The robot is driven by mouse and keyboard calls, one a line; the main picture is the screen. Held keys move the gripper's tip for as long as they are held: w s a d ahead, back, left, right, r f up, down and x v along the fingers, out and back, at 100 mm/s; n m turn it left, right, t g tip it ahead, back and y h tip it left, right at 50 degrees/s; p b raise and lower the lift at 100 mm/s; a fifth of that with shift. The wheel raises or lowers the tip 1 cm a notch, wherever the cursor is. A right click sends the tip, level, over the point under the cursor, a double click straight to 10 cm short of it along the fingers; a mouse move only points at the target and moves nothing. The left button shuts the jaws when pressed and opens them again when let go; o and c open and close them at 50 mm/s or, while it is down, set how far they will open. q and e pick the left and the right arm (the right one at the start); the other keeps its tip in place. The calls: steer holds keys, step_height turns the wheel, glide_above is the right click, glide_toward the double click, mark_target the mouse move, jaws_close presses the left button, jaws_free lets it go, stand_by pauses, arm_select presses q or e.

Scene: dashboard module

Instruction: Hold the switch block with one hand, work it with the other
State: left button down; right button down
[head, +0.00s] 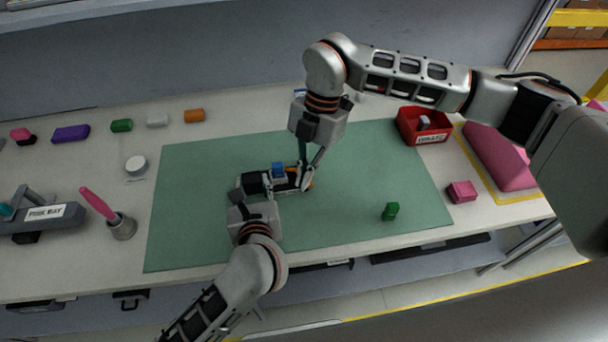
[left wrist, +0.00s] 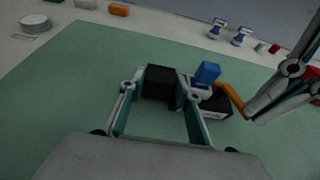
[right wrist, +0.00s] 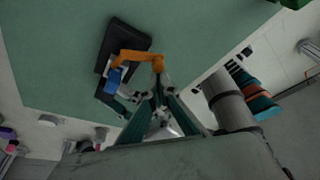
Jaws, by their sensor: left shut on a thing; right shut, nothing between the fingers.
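The switch block is a black body (head: 254,183) with a blue block-shaped part (head: 278,169) on top and an orange lever (left wrist: 231,96) at its side, over the green mat (head: 190,232). My left gripper (left wrist: 158,86) is shut on the black end of the block, with a finger on each side. My right gripper (head: 303,183) reaches down from above at the block's right end, shut and empty. In the right wrist view, its fingertips (right wrist: 160,94) are close to the end of the orange lever; whether they touch is unclear.
A small green block (head: 390,211) lies on the mat's right part. A red bin (head: 422,126) and pink items (head: 462,191) are at the right. A cup with a pink-handled tool (head: 121,227) stands left of the mat. Several coloured blocks line the back left. The mat's left part is clear.

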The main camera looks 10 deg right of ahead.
steer(key=shift+w+a, duration=0.45)
steer(key=shift+w, duration=0.15)
steer(key=s+a, duration=0.3)
steer(key=shift+s, duration=0.15)
steer(key=v, duration=1)
steer(key=shift+w+d, duration=0.2)
